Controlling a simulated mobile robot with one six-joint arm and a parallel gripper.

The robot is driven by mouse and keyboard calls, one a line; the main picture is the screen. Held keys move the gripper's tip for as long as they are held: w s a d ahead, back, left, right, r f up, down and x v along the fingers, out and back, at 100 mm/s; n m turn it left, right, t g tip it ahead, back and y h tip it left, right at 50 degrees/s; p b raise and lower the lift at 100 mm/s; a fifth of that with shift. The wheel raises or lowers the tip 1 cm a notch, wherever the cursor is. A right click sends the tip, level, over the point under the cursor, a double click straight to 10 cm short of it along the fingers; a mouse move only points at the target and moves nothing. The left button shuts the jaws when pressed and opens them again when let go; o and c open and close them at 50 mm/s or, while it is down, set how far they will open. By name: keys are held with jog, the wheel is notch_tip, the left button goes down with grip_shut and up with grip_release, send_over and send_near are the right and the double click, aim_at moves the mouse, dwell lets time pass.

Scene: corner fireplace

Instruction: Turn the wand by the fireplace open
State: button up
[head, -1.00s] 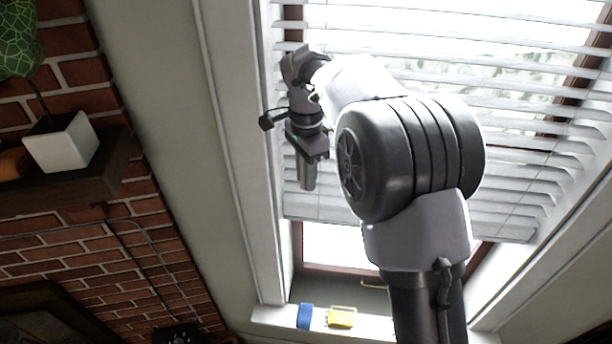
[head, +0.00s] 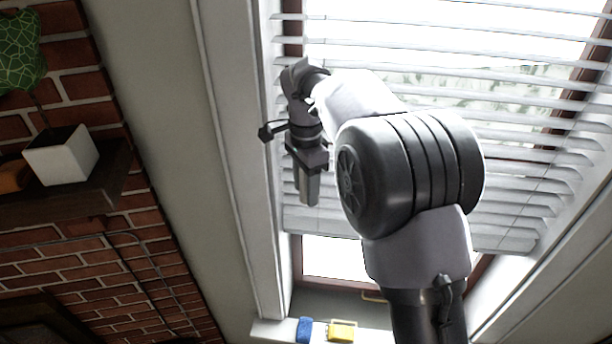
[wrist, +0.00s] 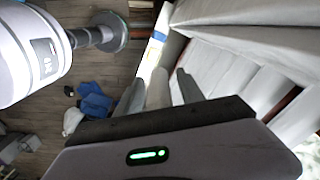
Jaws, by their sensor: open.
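The window blind (head: 470,190) hangs in front of the bright window, its slats partly tilted with light between them. My gripper (head: 307,190) points down in front of the blind's left edge, close to the window frame. In the wrist view my two fingers (wrist: 160,90) stand apart, with a pale round rod (wrist: 157,88) between them. It looks like the wand, and I cannot tell whether either finger touches it. In the head view the wand cannot be made out; my gripper covers that part of the blind.
The white window frame (head: 235,160) runs close along the left of my gripper. A blue object (head: 304,329) and a yellow object (head: 342,330) lie on the sill below. A brick wall with a shelf (head: 70,200) and white pot (head: 62,155) is at left.

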notch_tip(320, 180, up, 17)
jog(key=p, duration=0.5)
